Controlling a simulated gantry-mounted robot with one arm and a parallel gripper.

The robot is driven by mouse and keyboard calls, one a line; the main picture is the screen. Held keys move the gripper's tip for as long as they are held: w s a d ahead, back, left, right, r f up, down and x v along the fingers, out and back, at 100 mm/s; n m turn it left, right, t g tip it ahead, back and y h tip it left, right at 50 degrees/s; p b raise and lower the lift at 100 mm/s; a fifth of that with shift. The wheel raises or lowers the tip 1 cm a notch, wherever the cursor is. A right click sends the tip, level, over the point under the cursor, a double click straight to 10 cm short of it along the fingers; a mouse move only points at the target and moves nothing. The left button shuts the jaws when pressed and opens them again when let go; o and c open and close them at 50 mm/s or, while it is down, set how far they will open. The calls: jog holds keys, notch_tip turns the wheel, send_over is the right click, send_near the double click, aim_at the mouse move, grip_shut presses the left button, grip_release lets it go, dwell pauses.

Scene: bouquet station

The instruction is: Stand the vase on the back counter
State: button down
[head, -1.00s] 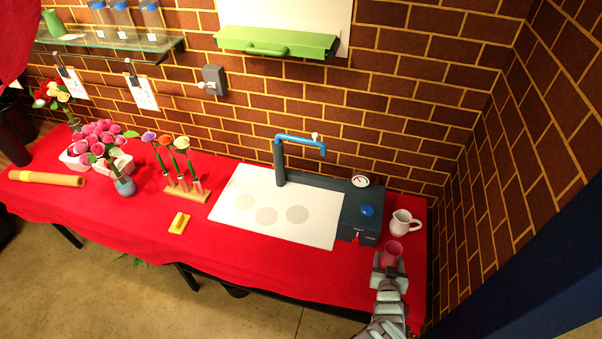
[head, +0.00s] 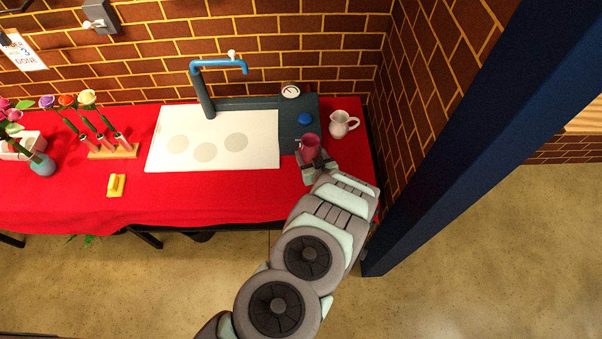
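A small pink cup-shaped vessel (head: 310,146), which may be the vase, is upright at the right end of the red-covered counter (head: 235,205). My gripper (head: 317,164) is at its near side with the fingers around it and looks shut on it. The arm hides part of the grip and the vessel's base, so I cannot tell whether it touches the cloth. A blue-grey round vase (head: 42,164) with flowers stands at the far left.
A white jug (head: 343,124) stands close right of the vessel. The dark tap unit (head: 268,105) with a blue button and white mat (head: 213,140) is to its left. A flower rack (head: 113,151) and yellow block (head: 116,185) stand further left. A blue post (head: 440,150) rises at right.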

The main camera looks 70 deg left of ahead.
notch_tip(320, 180, down, 13)
jog(key=b, duration=1.1)
jog(key=shift+r, duration=0.15)
jog(key=shift+f+b, duration=0.4)
jog(key=shift+f, duration=1.95)
jog(key=shift+c, duration=1.6)
grip_release()
jog(key=shift+d, duration=0.1)
jog(key=p+v, duration=0.6)
jog(key=v, duration=0.6)
jog(key=shift+p, duration=0.3)
